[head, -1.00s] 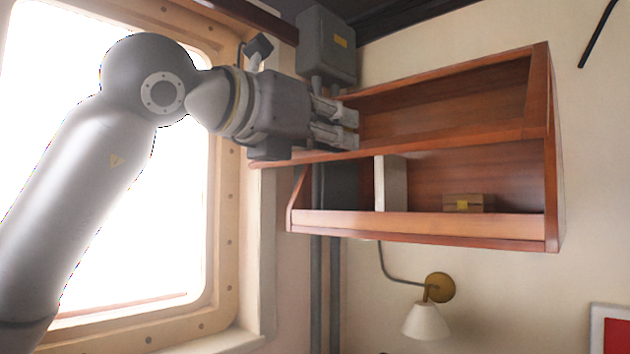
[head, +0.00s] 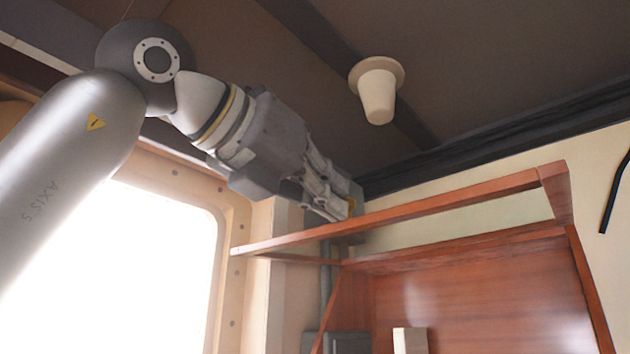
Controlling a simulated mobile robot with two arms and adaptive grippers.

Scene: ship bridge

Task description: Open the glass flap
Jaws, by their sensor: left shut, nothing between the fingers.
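The glass flap (head: 440,202) is a red-brown wooden frame at the top of a wall cabinet. It stands out from the cabinet at a raised angle, and the pale wall shows through its pane. The cabinet interior (head: 480,300) is open to view below it. My left gripper (head: 338,208) comes in from the upper left and is shut and empty. Its fingertips are close to the flap's long front bar, just above it in the picture; I cannot tell whether they touch. My right gripper is out of view.
A grey wall box (head: 347,188) is partly hidden behind my left gripper. A bright window (head: 140,270) lies at the left. A cream ceiling lamp (head: 378,92) hangs above the cabinet. A pale upright object (head: 409,341) stands inside the cabinet.

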